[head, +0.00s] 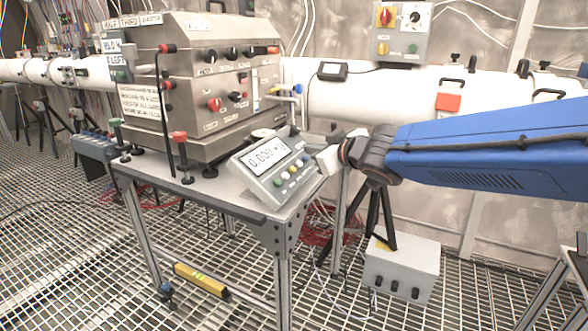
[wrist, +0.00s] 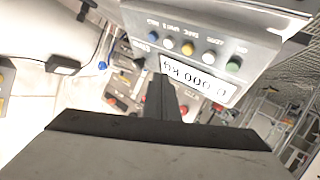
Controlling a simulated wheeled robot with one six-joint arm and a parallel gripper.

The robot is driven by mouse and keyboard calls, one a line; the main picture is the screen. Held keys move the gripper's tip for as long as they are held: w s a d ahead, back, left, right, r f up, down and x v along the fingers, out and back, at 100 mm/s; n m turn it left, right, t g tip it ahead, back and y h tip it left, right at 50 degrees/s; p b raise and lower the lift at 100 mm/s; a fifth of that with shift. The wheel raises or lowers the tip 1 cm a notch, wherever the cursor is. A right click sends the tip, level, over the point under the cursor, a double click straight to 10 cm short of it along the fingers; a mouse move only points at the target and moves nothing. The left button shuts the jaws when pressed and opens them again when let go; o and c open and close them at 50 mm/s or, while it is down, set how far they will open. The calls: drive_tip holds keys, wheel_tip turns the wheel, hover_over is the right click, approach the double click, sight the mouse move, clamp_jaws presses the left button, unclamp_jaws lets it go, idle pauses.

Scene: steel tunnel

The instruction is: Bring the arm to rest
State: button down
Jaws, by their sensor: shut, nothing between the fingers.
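My blue arm (head: 490,150) reaches in from the right in the head view, roughly level, with its dark wrist joint (head: 372,155) just right of the small table. The gripper end is partly hidden behind the wrist and close to the display box (head: 272,168). In the wrist view my gripper (wrist: 163,92) shows as dark fingers closed together with nothing between them. Beyond the fingertips is the same display box, seen upside down (wrist: 215,38), with its screen and coloured buttons. I cannot tell the exact gap between the fingers and the box.
A steel instrument cabinet (head: 215,75) stands on the table (head: 262,218). A white beam pipe (head: 400,95) runs behind, with a switch box (head: 400,32) above it. A grey box (head: 402,270) and a yellow spirit level (head: 201,281) sit low down. Open grating floor lies at left.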

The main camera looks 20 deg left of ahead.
idle(0.4)
drive_tip(key=w+d+m+t+h, duration=0.25)
drive_tip(key=d+m+h, duration=0.2)
drive_tip(key=d, duration=1.45)
drive_tip(key=s+d+f+m+g+h, duration=0.1)
drive_tip(key=s+d+f+m+h, duration=0.15)
drive_tip(key=d, duration=0.65)
drive_tip(key=s+d+f+m+h, duration=0.2)
drive_tip(key=s+d+f, duration=0.1)
drive_tip(key=d, duration=0.7)
drive_tip(key=s+d+f+m+g+h, duration=0.25)
drive_tip(key=s+d+f, duration=0.25)
drive_tip(key=s+d, duration=0.45)
drive_tip(key=s+d+f+m+g, duration=0.1)
drive_tip(key=s+f, duration=0.3)
drive_tip(key=s, duration=0.4)
drive_tip(key=s+d+f+m+g, duration=0.1)
drive_tip(key=s+d+f, duration=0.3)
drive_tip(key=s, duration=0.4)
drive_tip(key=shift+d+g, duration=0.15)
drive_tip(key=shift+g, duration=0.55)
drive_tip(key=shift+m, duration=0.25)
